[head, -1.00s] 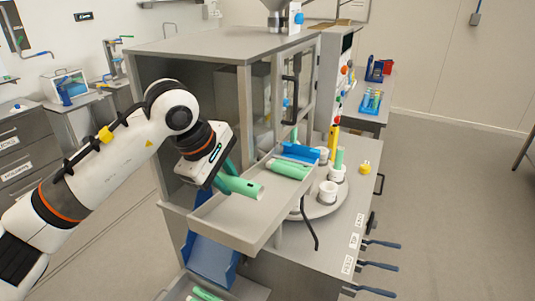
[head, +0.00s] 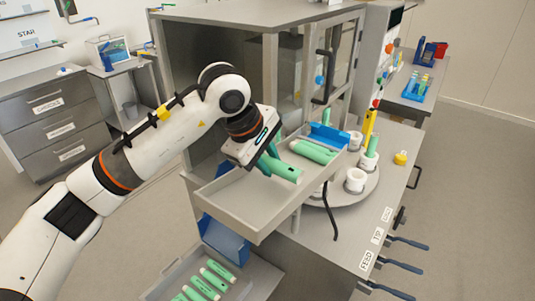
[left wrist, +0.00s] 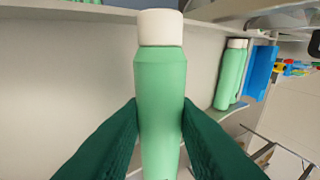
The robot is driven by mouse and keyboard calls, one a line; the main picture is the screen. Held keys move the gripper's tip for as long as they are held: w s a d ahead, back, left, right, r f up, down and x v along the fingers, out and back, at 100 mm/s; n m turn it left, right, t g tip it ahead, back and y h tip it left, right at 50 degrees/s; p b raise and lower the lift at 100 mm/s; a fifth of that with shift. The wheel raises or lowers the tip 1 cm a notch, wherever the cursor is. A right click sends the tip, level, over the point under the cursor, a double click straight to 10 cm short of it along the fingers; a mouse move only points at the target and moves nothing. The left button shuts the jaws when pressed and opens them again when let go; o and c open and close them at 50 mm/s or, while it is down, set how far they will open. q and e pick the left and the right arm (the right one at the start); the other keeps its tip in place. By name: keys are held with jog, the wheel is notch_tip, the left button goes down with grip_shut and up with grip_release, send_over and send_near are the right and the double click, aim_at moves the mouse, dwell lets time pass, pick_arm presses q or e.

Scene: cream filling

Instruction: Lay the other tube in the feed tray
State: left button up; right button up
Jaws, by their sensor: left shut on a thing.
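My left gripper (head: 264,160) is shut on a green tube (head: 286,172), which it holds over the grey feed tray (head: 232,203). In the left wrist view the held tube (left wrist: 160,95) has a white cap and stands between two dark green fingers. Another green tube (head: 312,150) lies in the tray's far end beside a blue block (head: 329,137). In the left wrist view, what look like two tubes (left wrist: 231,72) lie side by side near that blue block. Whether the held tube touches the tray floor I cannot tell. My right gripper is not in view.
A round turntable (head: 345,192) with white cups (head: 355,180) stands right of the tray, one cup holding a green tube. A lower tray (head: 245,279) holds several green tubes. A cabinet (head: 215,60) rises behind the tray. The tray's near end is bare.

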aim_at(273, 184)
pick_arm(q)
jog(key=shift+f, duration=0.75)
jog(key=shift+s+a+f+b, duration=0.15)
jog(key=shift+f+b, duration=0.35)
jog(key=shift+f, duration=0.4)
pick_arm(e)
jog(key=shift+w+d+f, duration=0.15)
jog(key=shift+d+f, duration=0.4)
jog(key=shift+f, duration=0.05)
pick_arm(q)
jog(key=shift+f, duration=0.1)
